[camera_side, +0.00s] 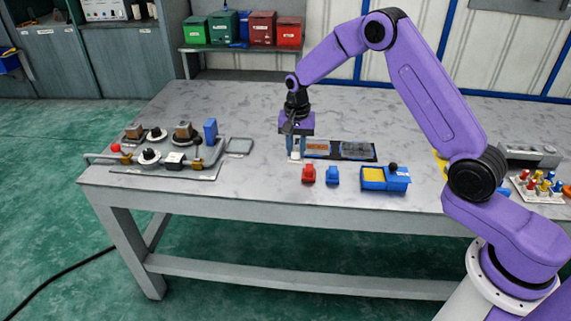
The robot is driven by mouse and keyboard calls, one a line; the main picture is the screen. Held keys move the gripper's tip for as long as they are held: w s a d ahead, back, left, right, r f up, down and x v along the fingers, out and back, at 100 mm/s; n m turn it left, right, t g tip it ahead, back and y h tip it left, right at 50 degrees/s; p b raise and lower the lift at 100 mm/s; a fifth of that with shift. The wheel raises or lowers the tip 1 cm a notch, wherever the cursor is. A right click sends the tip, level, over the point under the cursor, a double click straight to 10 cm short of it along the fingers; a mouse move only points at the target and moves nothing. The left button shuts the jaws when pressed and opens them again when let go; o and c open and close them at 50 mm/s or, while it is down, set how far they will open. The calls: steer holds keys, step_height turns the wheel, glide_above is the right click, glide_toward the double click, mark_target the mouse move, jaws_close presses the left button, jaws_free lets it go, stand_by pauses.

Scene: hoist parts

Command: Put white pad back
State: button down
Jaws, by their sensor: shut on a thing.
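My gripper (296,156) points straight down above the middle of the table, near its front half. It is shut on a small white pad (295,156), which shows between the fingertips. I cannot tell whether the pad touches the table. Just right of the gripper lies a dark flat tray (372,157) with an orange-brown panel (317,147) and a grey panel (355,148). The gripper partly hides the tray's left end.
A plate of hoist parts (200,172) is at the left. A rack of coloured pieces (540,188) is at the right. The table's back is clear.

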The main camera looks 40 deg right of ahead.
steer(key=w+f, duration=0.4)
steer(key=f, duration=0.1)
steer(key=shift+w+a+f, duration=0.1)
steer(key=shift+w+f, duration=0.05)
steer(key=shift+f, duration=0.05)
steer(key=shift+w+f, duration=0.1)
steer(key=shift+f, duration=1.55)
steer(key=shift+f, duration=0.15)
steer(key=c, duration=0.9)
jaws_free()
step_height(320, 180, up, 12)
steer(key=shift+r, duration=0.2)
